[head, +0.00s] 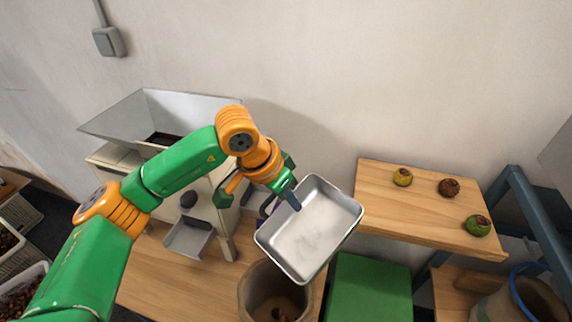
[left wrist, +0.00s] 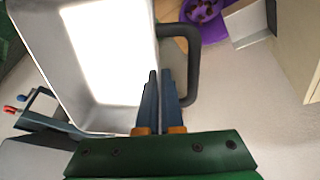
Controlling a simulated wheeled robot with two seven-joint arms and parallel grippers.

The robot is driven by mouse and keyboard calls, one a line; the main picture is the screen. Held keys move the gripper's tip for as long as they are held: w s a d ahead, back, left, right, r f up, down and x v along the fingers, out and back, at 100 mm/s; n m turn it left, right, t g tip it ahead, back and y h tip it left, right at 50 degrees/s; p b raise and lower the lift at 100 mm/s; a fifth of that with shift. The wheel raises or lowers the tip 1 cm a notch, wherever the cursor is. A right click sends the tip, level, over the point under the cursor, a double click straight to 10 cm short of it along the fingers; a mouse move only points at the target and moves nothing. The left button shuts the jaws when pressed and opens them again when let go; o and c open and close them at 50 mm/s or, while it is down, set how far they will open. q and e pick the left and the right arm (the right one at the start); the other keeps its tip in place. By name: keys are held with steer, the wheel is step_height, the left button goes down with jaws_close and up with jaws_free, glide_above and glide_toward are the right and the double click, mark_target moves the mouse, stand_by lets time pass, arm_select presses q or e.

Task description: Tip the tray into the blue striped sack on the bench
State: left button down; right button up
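The grey metal tray (head: 312,228) hangs tilted in the air in the middle of the head view, and its inside looks empty. My left gripper (head: 291,199) is shut on the tray at its handle side; the dark handle (left wrist: 192,62) shows beside the fingers in the left wrist view. Below the tray, an open beige-brown sack (head: 254,290) stands on the wooden bench (head: 160,283) with a few brown chestnuts inside. I see no blue stripe on its visible part. Another container with a blue rim (head: 515,293) stands at the lower right. My right gripper is out of view.
A metal hopper (head: 118,120) on a pale stand is at the left. A grey scoop-like chute (head: 187,240) is under it. A wooden board (head: 425,208) with three round chestnuts or fruits is right of the tray. A green box (head: 368,290) stands below the board.

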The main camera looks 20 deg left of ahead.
arm_select(q)
steer(key=shift+w+d+r+g+y, duration=0.1)
steer(key=shift+r+g+y, duration=0.1)
steer(key=shift+g+y, duration=0.4)
steer(key=shift+d+f+g+y+b, duration=0.1)
steer(key=shift+f+g+y+b, duration=0.1)
steer(key=shift+g+y, duration=0.3)
steer(key=shift+f+g+y+b, duration=0.1)
steer(key=shift+g+y+b, duration=0.1)
steer(key=shift+g, duration=0.5)
steer(key=s+d+r, duration=0.1)
steer(key=s+r, duration=0.5)
steer(key=r, duration=0.1)
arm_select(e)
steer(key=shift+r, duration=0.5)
arm_select(q)
steer(key=shift+w, duration=0.1)
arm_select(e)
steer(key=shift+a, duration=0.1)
arm_select(q)
steer(key=shift+r, duration=0.1)
